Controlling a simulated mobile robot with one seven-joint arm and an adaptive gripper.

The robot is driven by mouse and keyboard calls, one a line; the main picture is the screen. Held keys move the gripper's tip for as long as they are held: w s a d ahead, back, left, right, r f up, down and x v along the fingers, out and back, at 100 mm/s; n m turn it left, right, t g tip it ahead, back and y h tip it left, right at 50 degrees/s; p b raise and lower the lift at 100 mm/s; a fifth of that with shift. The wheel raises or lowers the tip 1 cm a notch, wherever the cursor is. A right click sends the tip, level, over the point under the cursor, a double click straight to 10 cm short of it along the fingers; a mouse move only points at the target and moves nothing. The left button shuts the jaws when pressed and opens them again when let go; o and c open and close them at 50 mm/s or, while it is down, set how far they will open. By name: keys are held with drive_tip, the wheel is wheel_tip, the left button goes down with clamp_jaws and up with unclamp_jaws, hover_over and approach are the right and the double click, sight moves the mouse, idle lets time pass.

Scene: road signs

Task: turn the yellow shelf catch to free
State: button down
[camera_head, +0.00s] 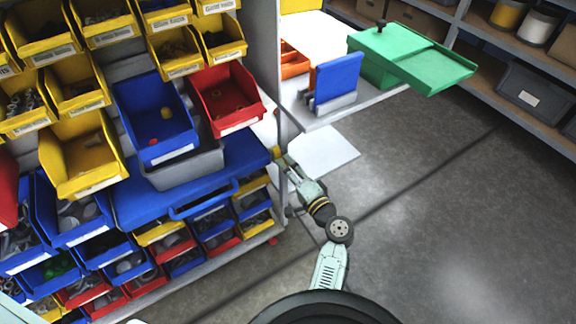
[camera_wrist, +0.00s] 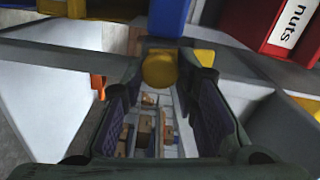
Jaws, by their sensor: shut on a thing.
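The yellow shelf catch (camera_wrist: 160,69) shows in the wrist view as a rounded yellow end between my two fingertips. In the head view a small yellow bit of it (camera_head: 277,152) shows at the tip of my gripper (camera_head: 282,161), beside the side edge of the bin rack. My gripper (camera_wrist: 160,80) is shut on the catch, with one dark padded finger on each side. Most of the catch is hidden by the fingers, and I cannot tell which way it is turned.
A rack of yellow, blue and red bins (camera_head: 160,122) stands close on the left. A shelf (camera_head: 352,103) with a blue holder (camera_head: 336,76) and a green box (camera_head: 385,60) juts out above right of my gripper. The grey floor (camera_head: 450,215) to the right is clear.

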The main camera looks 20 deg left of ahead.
drive_tip(key=shift+m+p, duration=0.4)
drive_tip(key=shift+m, duration=0.6)
drive_tip(key=c, duration=1.3)
unclamp_jaws()
drive_tip(key=v, duration=0.7)
drive_tip(key=shift+s+d, duration=0.15)
drive_tip(key=shift+d, duration=0.05)
